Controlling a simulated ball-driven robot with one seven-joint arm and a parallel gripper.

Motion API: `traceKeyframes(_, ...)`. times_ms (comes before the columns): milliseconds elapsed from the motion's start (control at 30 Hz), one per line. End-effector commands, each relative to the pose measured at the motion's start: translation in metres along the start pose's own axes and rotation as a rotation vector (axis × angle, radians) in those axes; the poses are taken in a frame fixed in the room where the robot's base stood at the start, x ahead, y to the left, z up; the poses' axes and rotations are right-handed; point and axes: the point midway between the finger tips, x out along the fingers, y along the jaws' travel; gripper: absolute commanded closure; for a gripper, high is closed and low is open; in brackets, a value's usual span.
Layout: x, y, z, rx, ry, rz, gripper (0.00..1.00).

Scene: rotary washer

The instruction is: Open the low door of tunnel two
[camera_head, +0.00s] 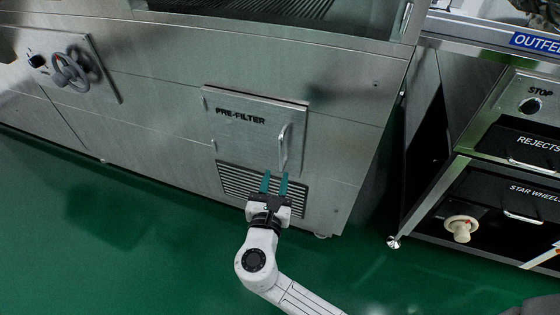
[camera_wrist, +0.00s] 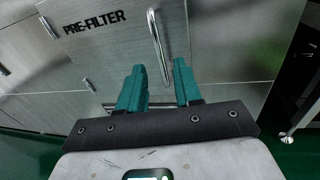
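The low door (camera_head: 250,130) is a steel panel marked PRE-FILTER, with hinges on its left edge. It looks shut. Its vertical bar handle (camera_head: 284,147) is near the door's right edge. My gripper (camera_head: 273,181) is open, its two teal fingers pointing at the door just below the handle. In the wrist view the door (camera_wrist: 110,45) fills the upper left, and the handle (camera_wrist: 158,42) stands above the gap between the fingers (camera_wrist: 159,80). Nothing is between the fingers. Whether the fingertips touch the door cannot be told.
A louvred vent (camera_head: 236,183) sits below the door. A handwheel (camera_head: 70,73) projects at the far left. The green floor (camera_head: 120,235) in front is clear.

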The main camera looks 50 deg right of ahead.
Motion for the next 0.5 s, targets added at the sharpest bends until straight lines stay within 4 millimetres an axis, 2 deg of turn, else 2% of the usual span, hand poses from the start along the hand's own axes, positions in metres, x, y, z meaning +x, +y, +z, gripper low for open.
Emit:
traceKeyframes(167,0.011,0.005,-0.001,-0.035,-0.020,0.010,0.66)
traceKeyframes(500,0.071,0.005,-0.001,-0.032,-0.018,0.009,0.66)
